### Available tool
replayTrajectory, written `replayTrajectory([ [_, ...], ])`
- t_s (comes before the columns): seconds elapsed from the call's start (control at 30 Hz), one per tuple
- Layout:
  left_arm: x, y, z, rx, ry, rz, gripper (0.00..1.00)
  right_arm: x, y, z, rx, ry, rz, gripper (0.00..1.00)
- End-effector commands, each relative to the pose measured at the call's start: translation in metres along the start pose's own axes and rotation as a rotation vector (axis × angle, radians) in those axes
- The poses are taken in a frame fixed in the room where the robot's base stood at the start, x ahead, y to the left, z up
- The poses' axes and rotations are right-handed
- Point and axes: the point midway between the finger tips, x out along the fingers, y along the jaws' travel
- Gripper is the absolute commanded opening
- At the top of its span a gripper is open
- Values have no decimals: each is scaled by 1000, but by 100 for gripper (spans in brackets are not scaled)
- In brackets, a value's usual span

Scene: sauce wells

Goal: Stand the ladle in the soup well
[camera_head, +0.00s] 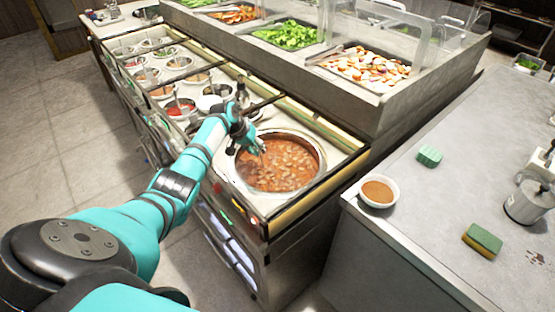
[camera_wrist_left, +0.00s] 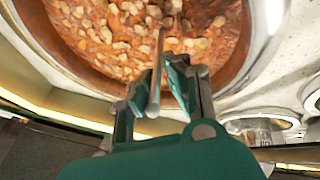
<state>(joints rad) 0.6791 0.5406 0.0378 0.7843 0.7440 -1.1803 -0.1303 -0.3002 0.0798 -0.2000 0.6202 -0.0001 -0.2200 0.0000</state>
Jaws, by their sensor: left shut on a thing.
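The soup well (camera_head: 322,158) is a round steel well of chunky orange-brown soup (camera_head: 280,172) in the counter. It fills much of the left wrist view, with its metal rim (camera_wrist_left: 262,45) curving at the right. My left gripper (camera_head: 257,147) is over the well's upper left part. In the left wrist view, my left gripper (camera_wrist_left: 157,88) is shut on the ladle (camera_wrist_left: 157,65), whose thin grey handle runs between the fingers toward the soup. The ladle's lower end is at the soup near the top edge; how deep it sits is unclear. My right gripper is not in view.
Several small sauce wells (camera_head: 180,62) line the counter at the upper left. A raised salad bar with clear guards (camera_head: 415,45) stands behind the soup well. The right-hand counter holds a brown-filled bowl (camera_head: 379,191), sponges (camera_head: 483,240) and a metal canister (camera_head: 528,203).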

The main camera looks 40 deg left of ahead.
Motion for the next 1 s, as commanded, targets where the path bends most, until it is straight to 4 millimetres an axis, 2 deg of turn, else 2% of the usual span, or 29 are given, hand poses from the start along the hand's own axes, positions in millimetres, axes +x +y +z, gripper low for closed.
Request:
replayTrajectory([
  [0.47,4,-1,1,0,0,1,0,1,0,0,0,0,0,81],
  [0.5,4,-1,2,0,0,1,14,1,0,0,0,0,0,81],
  [0.7,4,-1,2,0,-1,0,40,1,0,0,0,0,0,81],
  [0.9,4,-1,2,0,-2,-1,41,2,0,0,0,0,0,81],
  [1.0,4,-1,2,0,-2,0,54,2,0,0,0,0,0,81],
])
